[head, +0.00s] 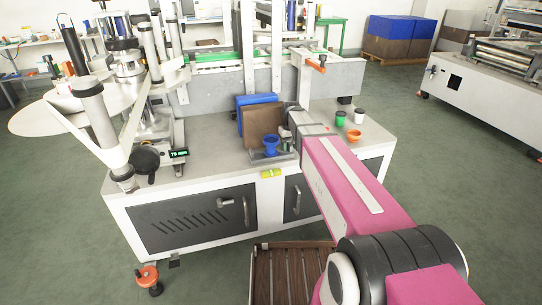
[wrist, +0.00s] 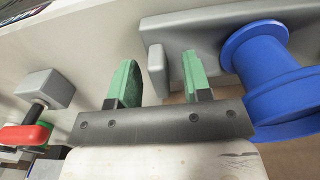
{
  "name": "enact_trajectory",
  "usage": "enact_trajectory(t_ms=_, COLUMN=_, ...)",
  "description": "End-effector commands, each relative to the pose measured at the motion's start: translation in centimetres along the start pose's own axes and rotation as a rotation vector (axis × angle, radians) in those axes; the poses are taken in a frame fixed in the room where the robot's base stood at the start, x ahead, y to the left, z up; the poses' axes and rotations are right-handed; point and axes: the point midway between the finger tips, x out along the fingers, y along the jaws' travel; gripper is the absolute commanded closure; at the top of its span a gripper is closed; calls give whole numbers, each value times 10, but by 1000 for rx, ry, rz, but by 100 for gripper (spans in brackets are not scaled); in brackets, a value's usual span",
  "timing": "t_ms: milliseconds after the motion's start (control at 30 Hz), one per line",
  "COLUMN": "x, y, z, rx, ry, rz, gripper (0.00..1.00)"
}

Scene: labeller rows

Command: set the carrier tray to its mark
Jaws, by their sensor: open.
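The carrier tray (head: 258,154) is a small grey tray near the front edge of the machine's worktop. A blue spool (head: 271,144) stands on it. In the wrist view the grey tray (wrist: 215,27) lies past my fingertips, with the blue spool (wrist: 268,75) at the right. My gripper (wrist: 159,62) is open, its two green fingers apart. A grey upright tab (wrist: 157,70) shows between the fingers; I cannot tell whether they touch it. In the head view my gripper (head: 289,128) is beside the tray, partly hidden by my arm. I cannot make out the mark.
Green (head: 341,118) and white (head: 359,117) cups and an orange bowl (head: 354,135) stand to the right. A yellow-green label (head: 271,173) is on the front edge.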

Motion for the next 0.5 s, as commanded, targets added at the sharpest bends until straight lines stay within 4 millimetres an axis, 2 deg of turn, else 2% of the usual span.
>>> enact_trajectory(t_ms=167, x=0, y=0, z=0, rx=0, ry=0, rz=0, gripper=55)
enact_trajectory(t_ms=300, x=0, y=0, z=0, rx=0, ry=0, rz=0, gripper=100)
enact_trajectory(t_ms=500, x=0, y=0, z=0, rx=0, ry=0, rz=0, gripper=100)
